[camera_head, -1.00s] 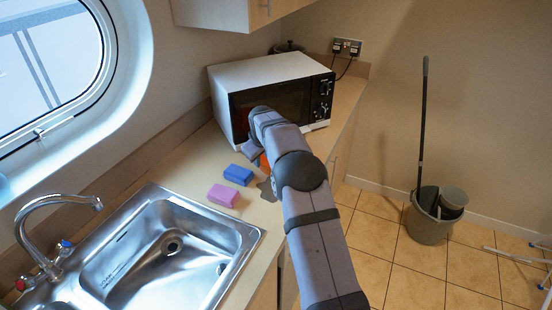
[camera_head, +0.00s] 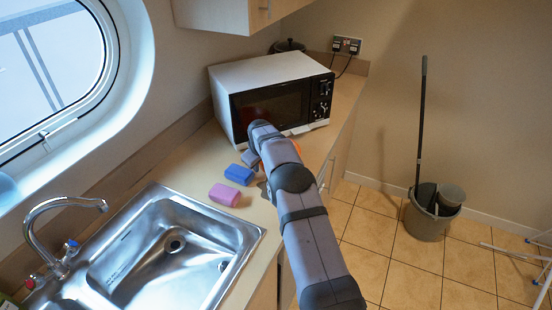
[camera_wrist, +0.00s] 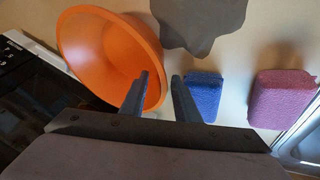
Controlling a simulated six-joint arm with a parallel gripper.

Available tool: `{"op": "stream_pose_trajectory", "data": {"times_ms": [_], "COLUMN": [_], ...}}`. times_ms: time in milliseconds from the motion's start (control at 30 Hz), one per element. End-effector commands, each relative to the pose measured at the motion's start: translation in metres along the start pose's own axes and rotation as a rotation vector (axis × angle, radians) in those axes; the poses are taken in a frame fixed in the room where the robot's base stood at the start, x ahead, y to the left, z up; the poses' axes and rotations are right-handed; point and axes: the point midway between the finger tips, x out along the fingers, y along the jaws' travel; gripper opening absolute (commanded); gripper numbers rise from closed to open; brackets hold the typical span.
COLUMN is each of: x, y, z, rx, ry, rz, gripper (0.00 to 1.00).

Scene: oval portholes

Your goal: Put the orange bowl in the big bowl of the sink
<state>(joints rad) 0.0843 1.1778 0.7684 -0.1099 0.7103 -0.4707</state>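The orange bowl (camera_head: 297,148) is mostly hidden behind my arm in the head view, on the counter in front of the microwave. In the wrist view the bowl (camera_wrist: 85,50) fills the upper left, with its inside showing. My gripper (camera_wrist: 161,75) is open at its right rim. The left finger overlaps the inside of the bowl and the right finger is outside, with a gap between rim and right finger. Contact cannot be told. The sink's big bowl (camera_head: 135,280) is empty at the lower left of the head view.
A blue sponge (camera_head: 239,174) and a pink sponge (camera_head: 224,194) lie between sink and microwave (camera_head: 275,85). The blue sponge (camera_wrist: 204,95) is close beside my right finger. A flat grey patch (camera_wrist: 200,20) lies by the bowl. The tap (camera_head: 62,215) arches over the sink's left side.

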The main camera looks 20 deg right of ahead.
Motion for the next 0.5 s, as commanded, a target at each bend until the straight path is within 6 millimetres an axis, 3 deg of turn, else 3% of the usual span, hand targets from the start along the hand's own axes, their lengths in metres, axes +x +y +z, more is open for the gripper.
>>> {"op": "stream_pose_trajectory", "data": {"times_ms": [33, 167, 500], "x": [0.0, -0.0001, -0.0007], "y": [0.0, 0.0, 0.0001], "z": [0.0001, 0.0001, -0.0003], "rx": [0.0, 0.0, 0.0], "ry": [0.0, 0.0, 0.0], "rz": [0.0, 0.0, 0.0], "gripper": [0.29, 0.0, 0.0]}}
